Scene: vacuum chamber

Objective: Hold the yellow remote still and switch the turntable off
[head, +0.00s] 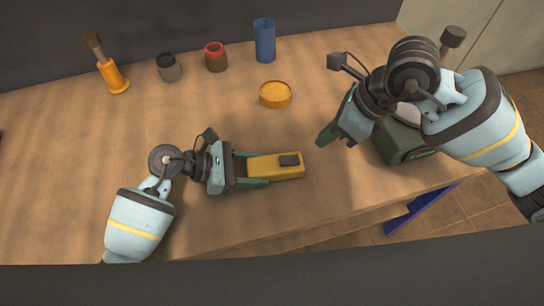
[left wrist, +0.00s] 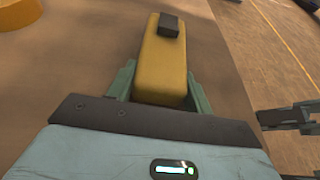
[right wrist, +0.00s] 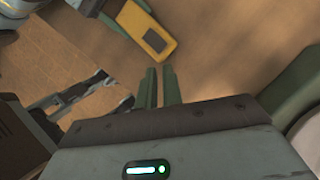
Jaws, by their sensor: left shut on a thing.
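The yellow remote (head: 263,167) lies on the table with a dark raised button (head: 289,160) near its right end. It also shows in the left wrist view (left wrist: 163,70) and the right wrist view (right wrist: 140,28). My left gripper (head: 254,168) is shut on it, one green finger along each long side. My right gripper (head: 325,138) is above the table, right of the remote and apart from it. Its fingers (right wrist: 159,87) are nearly together with nothing between them. A dark green device (head: 398,147) with a pale top is partly hidden behind my right arm; I cannot tell if it is the turntable.
An orange round dish (head: 275,96) lies behind the remote. A brush with an orange handle (head: 114,77), a grey jar (head: 169,68), a red-topped jar (head: 215,58) and a blue cup (head: 264,42) stand at the back. The wooden table (head: 60,170) is clear at left.

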